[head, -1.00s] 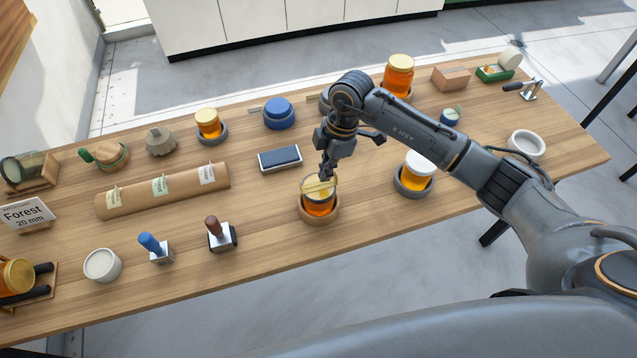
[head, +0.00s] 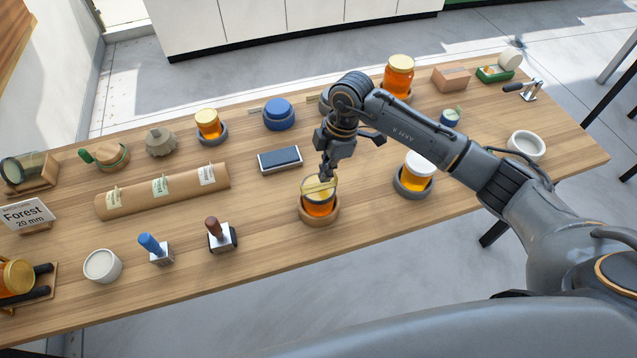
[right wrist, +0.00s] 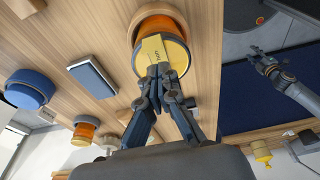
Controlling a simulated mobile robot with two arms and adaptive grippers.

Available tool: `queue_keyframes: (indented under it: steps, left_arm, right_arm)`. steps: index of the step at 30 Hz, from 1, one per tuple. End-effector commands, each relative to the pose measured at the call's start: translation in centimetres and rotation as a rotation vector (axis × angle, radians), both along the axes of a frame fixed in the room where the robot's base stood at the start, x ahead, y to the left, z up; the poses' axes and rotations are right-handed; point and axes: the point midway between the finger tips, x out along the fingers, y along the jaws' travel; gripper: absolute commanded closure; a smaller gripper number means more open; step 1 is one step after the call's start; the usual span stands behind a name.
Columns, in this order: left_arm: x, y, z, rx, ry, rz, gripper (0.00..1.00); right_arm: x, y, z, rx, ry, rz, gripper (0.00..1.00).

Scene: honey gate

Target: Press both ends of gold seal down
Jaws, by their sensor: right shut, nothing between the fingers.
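The gold seal (head: 314,188) is a pale gold strip across the top of an amber honey jar (head: 319,207). The jar stands upright in a round wooden holder (head: 320,217) at the table's front middle. In the right wrist view the seal (right wrist: 155,48) lies over the jar top, with dark lettering. My right gripper (head: 326,177) is shut and empty, its fingertips (right wrist: 159,71) at the seal's top; contact is hard to tell. The fingers hide part of the strip. My left gripper (right wrist: 258,57) shows only in the right wrist view, away from the jar; its jaws are unclear.
A white-lidded jar (head: 417,169) in a grey holder stands right of the seal's jar. A dark blue pad (head: 280,160) lies behind it to the left. A brown-handled stamp (head: 220,236) stands to the left. The table front beside the jar is clear.

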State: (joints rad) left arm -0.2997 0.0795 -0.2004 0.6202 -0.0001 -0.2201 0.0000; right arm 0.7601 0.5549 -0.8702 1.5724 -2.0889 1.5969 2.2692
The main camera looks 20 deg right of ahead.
Motion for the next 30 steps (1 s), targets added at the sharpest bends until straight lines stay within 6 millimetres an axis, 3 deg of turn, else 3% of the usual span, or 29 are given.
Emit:
queue_keyframes:
  steps: [25, 30]
  left_arm:
    - [0.0, 0.0, -1.6, 0.0, 0.0, 0.0, 0.6]
    - [0.0, 0.0, -1.3, 0.0, 0.001, 0.0, 0.6]
  right_arm:
    - [0.0, 0.0, -2.4, 0.0, 0.0, 0.0, 1.0]
    - [0.0, 0.0, -2.1, 0.0, 0.0, 0.0, 1.0]
